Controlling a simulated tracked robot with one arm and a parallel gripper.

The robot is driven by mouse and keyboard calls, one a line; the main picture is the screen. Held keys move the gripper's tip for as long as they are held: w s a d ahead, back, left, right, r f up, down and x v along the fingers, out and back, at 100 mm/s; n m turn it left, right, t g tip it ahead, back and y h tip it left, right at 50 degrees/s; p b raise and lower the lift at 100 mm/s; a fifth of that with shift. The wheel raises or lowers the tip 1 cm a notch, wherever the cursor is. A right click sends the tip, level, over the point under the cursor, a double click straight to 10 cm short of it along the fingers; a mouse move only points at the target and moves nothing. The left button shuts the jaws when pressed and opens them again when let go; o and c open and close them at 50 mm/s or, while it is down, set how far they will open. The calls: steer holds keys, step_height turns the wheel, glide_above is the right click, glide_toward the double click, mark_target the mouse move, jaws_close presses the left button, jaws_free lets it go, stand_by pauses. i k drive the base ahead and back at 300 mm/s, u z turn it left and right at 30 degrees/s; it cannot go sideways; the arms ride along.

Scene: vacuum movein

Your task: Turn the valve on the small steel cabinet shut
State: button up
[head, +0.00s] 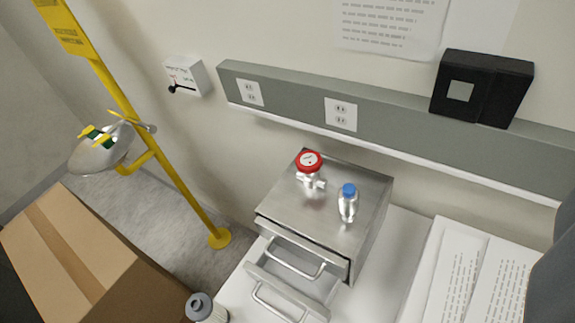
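The small steel cabinet (292,213) stands on a white surface against the wall, below the grey outlet rail. The valve (309,161) stands upright on its top, with a red round handle, a white centre and a silvery body. A clear bottle with a blue cap (348,203) stands on the same top, to the right of the valve and nearer to me. The cabinet has drawers with bar handles in front, and the lower one looks pulled out. My gripper's fingers do not show. A dark grey shape at the right edge is cut off, and I cannot tell what it is.
A cardboard box (75,255) fills the lower left. A yellow eyewash stand (165,150) rises left of the cabinet. A grey-capped container (200,306) is at the bottom edge. A black box (482,86) sits on the rail (400,128). Printed sheets (475,275) lie at right.

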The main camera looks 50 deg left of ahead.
mark_target(308, 162)
steer(key=k, duration=0.65)
steer(key=u, duration=0.7)
steer(key=i, duration=1)
steer(key=z, duration=0.05)
